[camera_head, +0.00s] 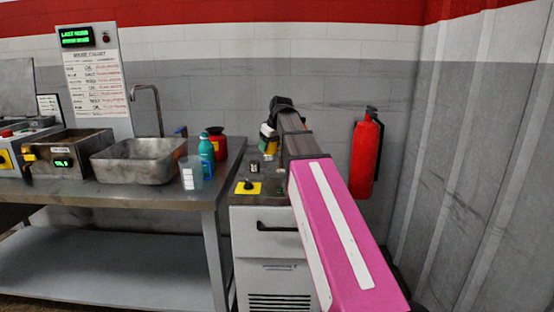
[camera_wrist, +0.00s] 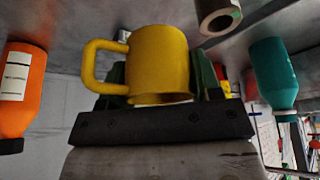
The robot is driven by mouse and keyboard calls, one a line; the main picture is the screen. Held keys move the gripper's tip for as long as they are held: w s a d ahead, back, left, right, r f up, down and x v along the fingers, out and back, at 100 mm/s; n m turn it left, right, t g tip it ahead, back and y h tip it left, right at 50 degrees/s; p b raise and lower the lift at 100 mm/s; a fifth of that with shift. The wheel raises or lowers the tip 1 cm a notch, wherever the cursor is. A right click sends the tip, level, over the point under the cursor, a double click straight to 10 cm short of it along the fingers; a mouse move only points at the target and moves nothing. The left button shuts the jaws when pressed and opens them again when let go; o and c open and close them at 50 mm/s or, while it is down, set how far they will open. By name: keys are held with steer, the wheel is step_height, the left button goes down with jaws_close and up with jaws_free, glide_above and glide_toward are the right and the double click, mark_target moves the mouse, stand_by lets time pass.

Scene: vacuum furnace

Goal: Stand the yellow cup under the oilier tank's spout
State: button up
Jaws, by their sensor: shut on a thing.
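The yellow cup (camera_wrist: 160,62) is between the fingers of my gripper (camera_wrist: 160,85) in the wrist view, its handle to the left.
A metal sink (camera_head: 140,162), a clear beaker (camera_head: 191,174), a teal bottle (camera_head: 206,150) and a red container (camera_head: 217,140) stand on the bench. The cabinet (camera_head: 270,235) carries a small metal cylinder (camera_head: 255,167). An orange bottle (camera_wrist: 22,90) shows beside the cup. A fire extinguisher (camera_head: 365,157) hangs at right.

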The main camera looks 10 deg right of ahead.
mark_target(274, 164)
steer(key=w+d+f, duration=0.2)
steer(key=d, duration=0.1)
steer(key=shift+d+f, duration=0.2)
steer(key=shift+f, duration=2)
steer(key=shift+f, duration=0.1)
steer(key=o, duration=1)
